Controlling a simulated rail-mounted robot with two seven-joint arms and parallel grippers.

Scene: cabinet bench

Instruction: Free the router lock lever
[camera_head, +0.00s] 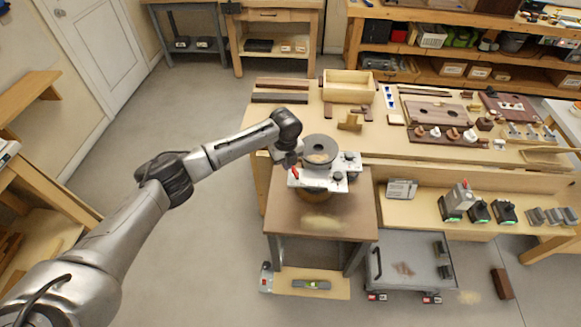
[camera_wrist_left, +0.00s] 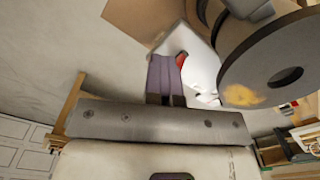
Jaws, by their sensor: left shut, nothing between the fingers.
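The router (camera_head: 320,178) stands on the small brown-topped table, with a dark round ring (camera_head: 320,149) on top and a light metal body. Its red lock lever (camera_head: 295,173) is on the left side of the body. In the wrist view the red lever (camera_wrist_left: 181,60) shows just beyond the fingertips of my left gripper (camera_wrist_left: 165,58). The fingers are together and hold nothing. In the head view my left gripper (camera_head: 290,160) is beside the router's left side, partly dark and small. Whether the fingers touch the lever I cannot tell. My right gripper is out of view.
The small router table (camera_head: 350,222) has bare room in front of the router. The long workbench (camera_head: 285,120) behind carries wooden parts and an open box (camera_head: 348,88). A grey cart (camera_head: 405,272) stands below on the right.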

